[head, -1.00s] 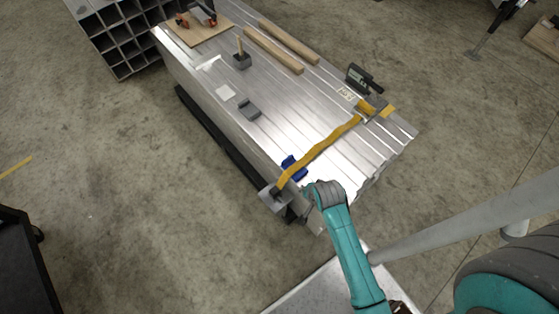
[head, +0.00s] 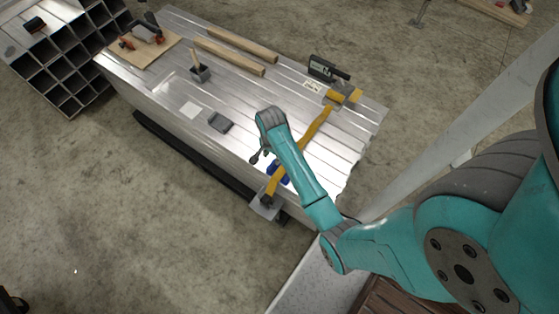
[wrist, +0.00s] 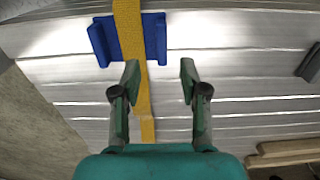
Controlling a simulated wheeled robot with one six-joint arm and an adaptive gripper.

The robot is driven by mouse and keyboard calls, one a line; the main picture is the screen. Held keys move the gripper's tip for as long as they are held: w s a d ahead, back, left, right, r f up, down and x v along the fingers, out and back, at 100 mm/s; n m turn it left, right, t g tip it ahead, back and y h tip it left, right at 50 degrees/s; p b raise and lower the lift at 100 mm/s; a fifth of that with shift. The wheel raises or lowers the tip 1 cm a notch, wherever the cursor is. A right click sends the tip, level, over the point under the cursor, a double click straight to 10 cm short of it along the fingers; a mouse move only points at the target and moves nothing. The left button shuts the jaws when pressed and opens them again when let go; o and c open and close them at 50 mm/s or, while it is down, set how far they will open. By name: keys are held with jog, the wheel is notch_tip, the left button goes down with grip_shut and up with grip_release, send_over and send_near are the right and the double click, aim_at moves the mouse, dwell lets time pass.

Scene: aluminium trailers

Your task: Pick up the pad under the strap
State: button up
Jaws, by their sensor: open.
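The blue pad (wrist: 156,42) lies on the aluminium stack (wrist: 230,62) in the wrist view, with raised edges at both sides. The yellow strap (wrist: 129,30) runs over its left-middle part. In the head view the pad (head: 284,179) shows as small blue patches near the strap's near end, partly hidden by the strap and my arm. My gripper (wrist: 159,70) is open and empty in the wrist view, its fingertips just short of the pad's lower edge in the picture. The left finger overlaps the strap in view; I cannot tell the height between them.
A mallet (head: 199,70), two wooden bars (head: 235,45) and a dark device (head: 325,69) are farther off. A metal bracket (head: 266,206) holds the strap's near end at the edge.

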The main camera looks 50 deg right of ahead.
aim_at(272, 164)
jog(key=shift+w+a+f, duration=0.1)
jog(key=shift+a+f, duration=0.05)
jog(key=shift+f, duration=3.05)
grip_shut()
